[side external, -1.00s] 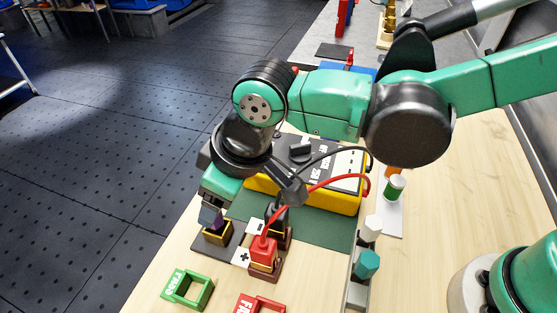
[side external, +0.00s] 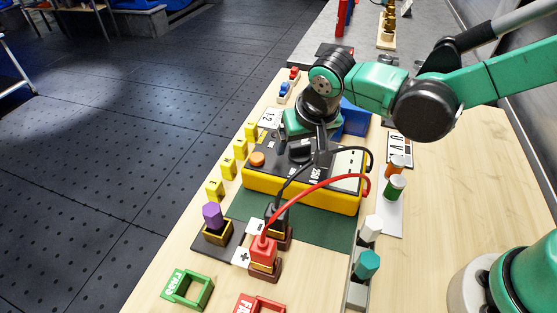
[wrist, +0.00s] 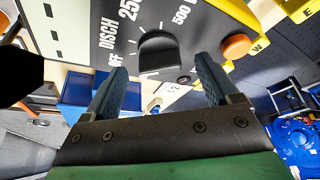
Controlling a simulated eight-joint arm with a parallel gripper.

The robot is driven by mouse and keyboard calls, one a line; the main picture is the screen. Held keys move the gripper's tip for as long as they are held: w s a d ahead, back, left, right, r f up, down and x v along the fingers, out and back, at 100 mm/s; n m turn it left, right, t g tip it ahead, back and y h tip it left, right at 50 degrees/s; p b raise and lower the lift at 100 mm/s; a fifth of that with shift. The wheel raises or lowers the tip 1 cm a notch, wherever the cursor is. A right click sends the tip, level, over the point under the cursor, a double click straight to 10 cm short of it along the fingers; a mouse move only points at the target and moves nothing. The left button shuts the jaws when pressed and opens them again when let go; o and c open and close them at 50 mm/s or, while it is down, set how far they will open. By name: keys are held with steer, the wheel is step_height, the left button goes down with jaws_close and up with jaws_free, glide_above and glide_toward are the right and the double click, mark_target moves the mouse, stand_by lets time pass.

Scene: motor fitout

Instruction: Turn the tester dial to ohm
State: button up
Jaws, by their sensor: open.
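The tester is a yellow box with a black face (side external: 262,176); its face also shows in the wrist view (wrist: 110,40). Its black dial (wrist: 158,52) has printing around it, including "DISCH", "250" and "500"; I cannot make out an ohm mark. The dial also shows in the side view (side external: 300,150). My gripper (side external: 320,143) is over the far part of the tester, beside the dial. In the wrist view, my gripper (wrist: 160,68) is open and empty. The dial shows between and beyond its fingertips; contact cannot be told.
An orange button (wrist: 236,46) sits beside the dial. Red (side external: 325,183) and black leads arch from the tester to terminal posts in front. Yellow blocks (side external: 227,166) line its left side. A blue bin (side external: 354,120) stands behind. Green and orange cylinders stand at right.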

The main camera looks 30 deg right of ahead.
steer(key=shift+f, duration=0.25)
jaws_close()
